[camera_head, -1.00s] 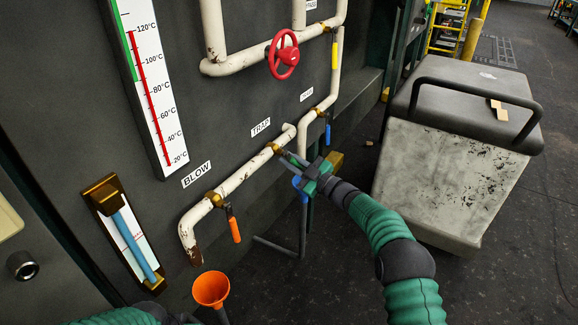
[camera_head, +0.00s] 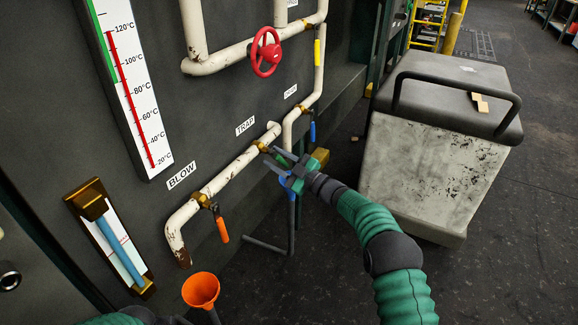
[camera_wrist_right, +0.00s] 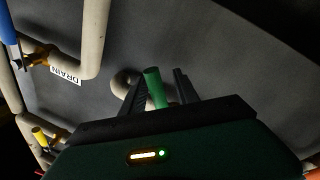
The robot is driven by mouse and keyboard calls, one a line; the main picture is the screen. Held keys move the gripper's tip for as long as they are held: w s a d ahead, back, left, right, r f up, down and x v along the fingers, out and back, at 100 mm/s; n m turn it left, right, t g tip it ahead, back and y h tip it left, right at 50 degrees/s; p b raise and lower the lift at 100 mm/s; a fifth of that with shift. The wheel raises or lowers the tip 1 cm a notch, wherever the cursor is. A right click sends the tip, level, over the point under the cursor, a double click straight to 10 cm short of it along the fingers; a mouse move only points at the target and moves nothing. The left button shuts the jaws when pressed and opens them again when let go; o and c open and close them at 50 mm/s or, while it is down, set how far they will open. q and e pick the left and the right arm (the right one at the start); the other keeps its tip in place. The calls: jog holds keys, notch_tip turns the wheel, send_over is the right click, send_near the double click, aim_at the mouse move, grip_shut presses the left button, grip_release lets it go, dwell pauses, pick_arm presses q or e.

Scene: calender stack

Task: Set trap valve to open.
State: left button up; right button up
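The trap valve has a brass body (camera_head: 262,146) on the white pipe, just right of the "TRAP" label (camera_head: 245,126). Its green handle (camera_wrist_right: 155,88) stands between the two dark fingers of my right gripper (camera_wrist_right: 160,92) in the right wrist view. A gap shows on the handle's right side, so the fingers look open around it. In the head view my right gripper (camera_head: 280,160) is at the valve, and its fingers hide most of the handle. My left gripper is not seen; only a bit of green arm shows at the bottom left.
The orange-handled blow valve (camera_head: 221,228) is to the left, above an orange funnel (camera_head: 201,290). The blue-handled drain valve (camera_head: 312,131) is right of the trap valve. A red handwheel (camera_head: 266,52) sits above. A grey wheeled-looking bin (camera_head: 430,160) stands at right.

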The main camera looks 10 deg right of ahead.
jog(key=p+v, duration=0.3)
jog(key=v, duration=1.3)
jog(key=shift+p, duration=0.4)
jog(key=shift+s+f, duration=0.1)
